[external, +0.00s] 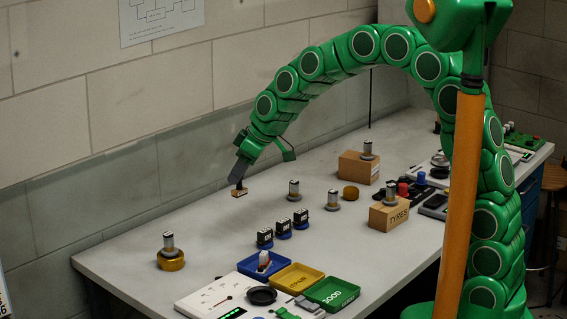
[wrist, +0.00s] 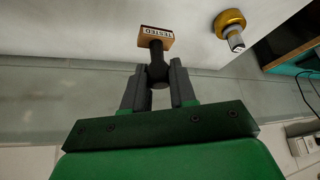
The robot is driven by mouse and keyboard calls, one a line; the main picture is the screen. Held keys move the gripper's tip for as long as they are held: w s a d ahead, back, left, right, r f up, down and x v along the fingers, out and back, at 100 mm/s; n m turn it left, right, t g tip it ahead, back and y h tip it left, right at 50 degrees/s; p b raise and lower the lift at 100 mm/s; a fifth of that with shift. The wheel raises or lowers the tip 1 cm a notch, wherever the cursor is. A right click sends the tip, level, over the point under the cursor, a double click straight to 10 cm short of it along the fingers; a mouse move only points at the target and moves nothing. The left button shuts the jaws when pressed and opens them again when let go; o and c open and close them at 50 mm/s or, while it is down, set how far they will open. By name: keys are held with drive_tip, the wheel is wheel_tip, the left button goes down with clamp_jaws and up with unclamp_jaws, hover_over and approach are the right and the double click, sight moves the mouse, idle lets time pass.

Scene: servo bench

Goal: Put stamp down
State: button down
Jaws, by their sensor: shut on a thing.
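The stamp has a dark handle and a wooden block; its block (external: 239,193) shows near the rear of the bench in the external view. In the wrist view, the block (wrist: 155,39) carries a white label reading TESTED. My gripper (external: 240,179) is shut on the stamp's dark handle, with a finger on each side of it in the wrist view (wrist: 158,78). The stamp hangs below my fingers, over the bench (external: 150,240) near the wall. I cannot tell whether its underside touches the bench.
A yellow ring (external: 171,262) with a metal cylinder on it stands at the left. Small grey-based parts (external: 294,190) and several black blocks stand right of the stamp. Blue, yellow and green trays (external: 332,293) lie in front. Bare bench surrounds the area beneath the stamp.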

drive_tip(key=s+d+n+g, duration=0.1)
drive_tip(key=s+d+n, duration=0.25)
drive_tip(key=d, duration=1.35)
drive_tip(key=s+d+n+g, duration=0.25)
drive_tip(key=s+d, duration=0.25)
drive_tip(key=s, duration=0.3)
drive_tip(key=s+d+n+g, duration=0.1)
drive_tip(key=s+d+n, duration=0.3)
drive_tip(key=s, duration=0.5)
drive_tip(key=w+a+f, duration=0.8)
drive_tip(key=w+f, duration=0.1)
drive_tip(key=w, duration=0.1)
drive_tip(key=shift+w+f+m+h, duration=0.15)
drive_tip(key=shift+f+m+h, duration=0.15)
drive_tip(key=shift+w+a+f, duration=0.15)
drive_tip(key=shift+a+f, duration=0.05)
drive_tip(key=shift+f, duration=1.6)
